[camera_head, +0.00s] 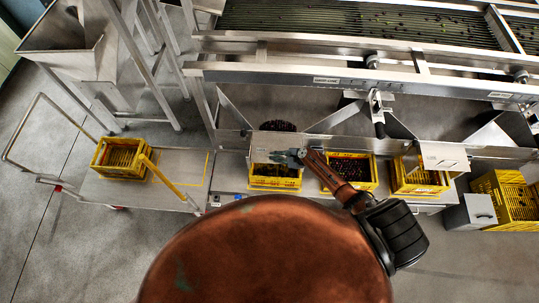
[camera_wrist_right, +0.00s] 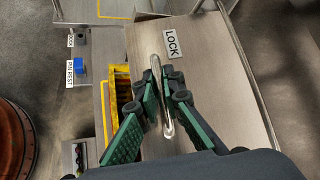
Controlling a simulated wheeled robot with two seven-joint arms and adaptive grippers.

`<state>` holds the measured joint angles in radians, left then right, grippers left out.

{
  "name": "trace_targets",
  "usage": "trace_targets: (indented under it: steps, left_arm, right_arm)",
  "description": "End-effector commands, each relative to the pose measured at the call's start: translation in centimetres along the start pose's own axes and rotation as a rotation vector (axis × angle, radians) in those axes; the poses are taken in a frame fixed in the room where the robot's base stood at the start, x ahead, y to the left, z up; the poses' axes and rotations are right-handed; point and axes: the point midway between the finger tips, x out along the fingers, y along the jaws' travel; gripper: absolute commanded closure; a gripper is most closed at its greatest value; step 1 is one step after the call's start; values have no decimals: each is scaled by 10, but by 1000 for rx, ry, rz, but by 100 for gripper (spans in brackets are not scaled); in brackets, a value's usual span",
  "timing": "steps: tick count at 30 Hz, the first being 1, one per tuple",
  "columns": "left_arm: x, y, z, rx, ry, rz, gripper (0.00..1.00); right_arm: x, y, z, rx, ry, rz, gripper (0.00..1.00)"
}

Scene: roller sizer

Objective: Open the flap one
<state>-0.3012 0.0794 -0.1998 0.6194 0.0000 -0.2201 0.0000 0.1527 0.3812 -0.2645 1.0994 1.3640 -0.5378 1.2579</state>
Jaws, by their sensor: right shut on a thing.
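The flap (camera_head: 276,143) is a grey metal plate on the front of the sizer, above the left one of a row of yellow crates. In the right wrist view the flap (camera_wrist_right: 215,80) fills the middle and carries a LOCK label (camera_wrist_right: 173,43). Its slim metal bar handle (camera_wrist_right: 167,125) stands between the green-padded fingers. My right gripper (camera_head: 277,156) reaches the flap from the right and is shut on this handle; the right wrist view shows its fingers (camera_wrist_right: 163,92) on both sides of it. My left gripper is not in view.
Yellow crates (camera_head: 275,184) stand under the outlets, some with dark fruit. Another flap (camera_head: 444,157) hangs to the right. A cart with a yellow crate (camera_head: 119,173) stands at left. A blue PIN REST block (camera_wrist_right: 79,68) lies left of the flap in the wrist view.

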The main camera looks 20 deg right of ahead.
Motion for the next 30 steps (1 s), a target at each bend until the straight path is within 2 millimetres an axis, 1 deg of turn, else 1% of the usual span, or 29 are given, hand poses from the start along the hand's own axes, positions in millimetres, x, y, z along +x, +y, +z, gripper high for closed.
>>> trace_targets:
  steps: [3,15,16,23,30]
  left_arm:
    - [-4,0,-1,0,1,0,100]
    - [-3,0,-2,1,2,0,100]
    - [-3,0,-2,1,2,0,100]
    - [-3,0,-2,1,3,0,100]
    - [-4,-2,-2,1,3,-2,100]
  right_arm:
    - [-5,0,-2,12,4,5,100]
    - [-4,0,-3,13,4,6,100]
    - [-4,0,-3,13,4,6,90]
    - [-4,-1,-2,12,3,5,75]
    - [-4,-1,-2,12,3,4,75]
